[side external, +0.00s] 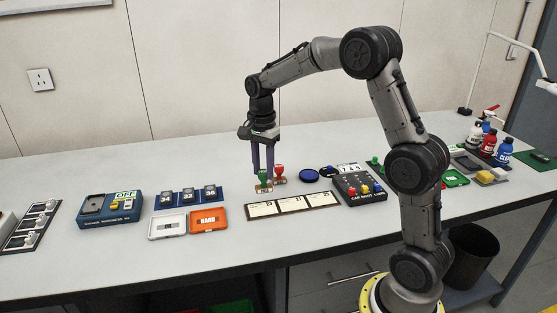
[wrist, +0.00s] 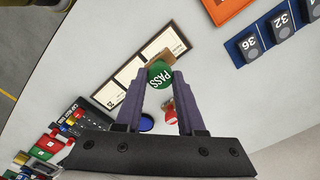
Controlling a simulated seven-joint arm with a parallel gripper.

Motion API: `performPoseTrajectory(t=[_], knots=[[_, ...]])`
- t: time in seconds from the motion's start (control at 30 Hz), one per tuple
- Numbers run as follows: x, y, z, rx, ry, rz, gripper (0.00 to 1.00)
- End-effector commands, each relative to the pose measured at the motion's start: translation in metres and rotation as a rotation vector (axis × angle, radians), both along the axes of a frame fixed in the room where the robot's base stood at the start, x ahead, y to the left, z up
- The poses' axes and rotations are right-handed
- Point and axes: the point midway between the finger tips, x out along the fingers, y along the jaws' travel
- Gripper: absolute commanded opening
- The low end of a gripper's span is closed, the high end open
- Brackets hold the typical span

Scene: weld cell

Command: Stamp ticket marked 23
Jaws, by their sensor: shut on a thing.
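My gripper (side external: 264,180) is shut on the green stamp (side external: 264,175), whose round top reads PASS in the wrist view (wrist: 160,75). The stamp is upright, just behind the ticket holder (side external: 296,214); I cannot tell whether its base touches the table. Three pale tickets lie in a row in the dark-framed holder: left (side external: 263,209), middle (side external: 292,204) and right (side external: 321,198). Their printed numbers are too small to read surely. A red stamp (side external: 279,171) stands close to the right of the green one. A round blue ink pad (side external: 309,176) lies further right.
A grey box with coloured buttons (side external: 360,189) stands right of the holder. An orange tray (side external: 208,220), a white tray (side external: 167,226) and a blue rack of number blocks (side external: 188,197) lie to the left. The table in front of the holder is clear.

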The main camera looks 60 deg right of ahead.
Motion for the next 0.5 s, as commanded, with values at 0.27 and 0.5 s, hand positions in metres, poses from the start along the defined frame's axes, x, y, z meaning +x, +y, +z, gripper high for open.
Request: performPoseTrajectory(t=[0.27,0.5], knots=[[0.002,0.005,-0.014,0.000,-0.001,0.013,0.03],[0.002,0.004,-0.039,0.000,0.000,0.013,0.03]])
